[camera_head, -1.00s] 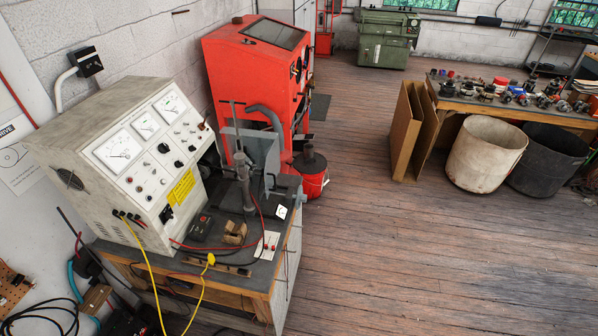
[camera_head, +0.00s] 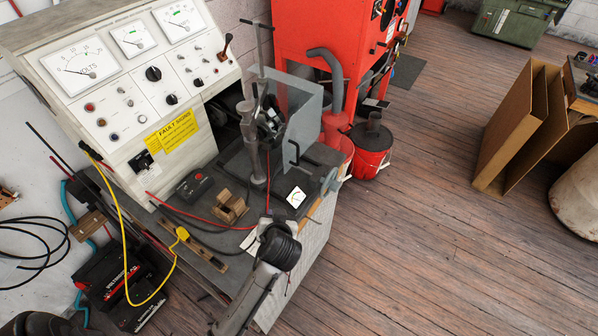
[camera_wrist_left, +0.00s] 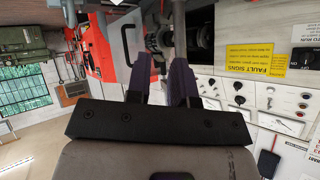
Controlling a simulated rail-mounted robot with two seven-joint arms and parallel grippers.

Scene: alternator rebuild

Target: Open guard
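The guard (camera_head: 305,115) is a grey, see-through panel standing upright on the right side of the test bench, beside the clamp post and fixture (camera_head: 254,150). A dark handle (camera_head: 293,154) is on its face; a dark bracket-shaped handle (camera_wrist_left: 125,38) also shows in the left wrist view. My left gripper (camera_wrist_left: 163,68) has its two dark fingers apart, with nothing seen between them. The handle lies to the left of the fingers in that view, apart from them. In the head view an arm of mine rises from the bottom edge before the bench; its fingertips cannot be made out. My right gripper is not in view.
The test console (camera_head: 130,80) with gauges and a yellow sign (camera_head: 171,130) stands left of the fixture. Red and yellow leads cross the bench top. A red cabinet (camera_head: 300,35) and red bucket (camera_head: 370,155) stand behind.

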